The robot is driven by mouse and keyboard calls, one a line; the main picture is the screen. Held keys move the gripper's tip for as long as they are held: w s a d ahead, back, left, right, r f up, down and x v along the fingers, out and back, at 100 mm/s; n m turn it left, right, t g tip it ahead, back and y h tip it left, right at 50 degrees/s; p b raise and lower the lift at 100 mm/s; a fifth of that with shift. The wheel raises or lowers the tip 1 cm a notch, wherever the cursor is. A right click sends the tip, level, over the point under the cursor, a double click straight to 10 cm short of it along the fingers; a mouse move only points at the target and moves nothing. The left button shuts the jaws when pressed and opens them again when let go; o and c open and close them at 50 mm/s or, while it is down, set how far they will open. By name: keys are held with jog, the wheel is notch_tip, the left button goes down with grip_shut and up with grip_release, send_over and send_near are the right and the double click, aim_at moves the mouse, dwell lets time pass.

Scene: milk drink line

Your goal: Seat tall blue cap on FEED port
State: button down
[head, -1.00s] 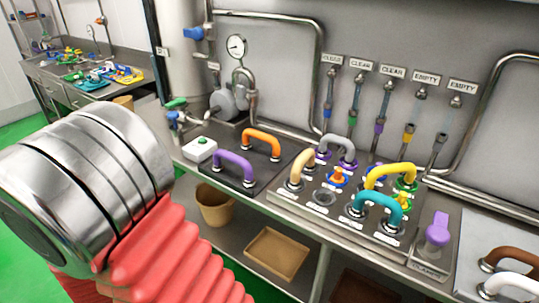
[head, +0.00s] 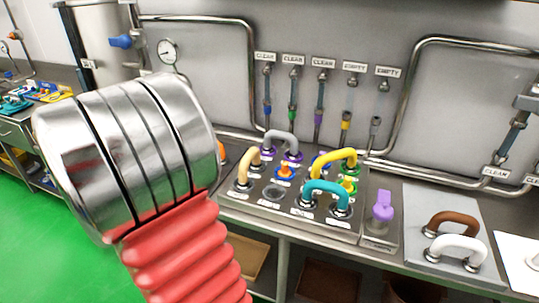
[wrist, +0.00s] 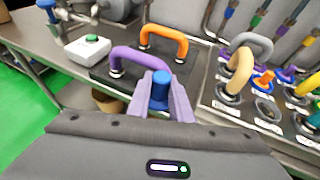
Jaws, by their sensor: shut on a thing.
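The tall blue cap (wrist: 159,88) is upright between the fingertips of my gripper (wrist: 160,100) in the wrist view. The gripper is shut on it and holds it in front of the purple bent pipe. The port panel (head: 325,228) stands in the middle of the head view and at the right of the wrist view. A bare round port (head: 273,193) shows at its front left, between the tan and teal bent pipes. The port labels are too small to read, so I cannot tell which is FEED. My arm hides the gripper in the head view.
Tan (head: 246,167), grey (head: 281,141), yellow (head: 333,160) and teal (head: 326,193) bent pipes rise from the panel. An orange cap (head: 285,171) sits among them. A purple clamp (head: 382,207) stands to the right. A white button box (wrist: 88,50) stands left.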

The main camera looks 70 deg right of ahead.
jog(key=s+d+r+m+g, duration=0.35)
jog(key=s+d, duration=0.45)
jog(key=s, duration=0.4)
jog(key=r+m+g, duration=0.2)
jog(key=m+g, duration=0.2)
jog(key=g, duration=0.1)
send_over(274, 194)
jog(key=shift+s+y, duration=0.1)
jog(key=shift+y, duration=0.3)
jog(key=shift+f, duration=0.15)
jog(key=shift+f, duration=6.25)
jog(key=shift+a, duration=0.1)
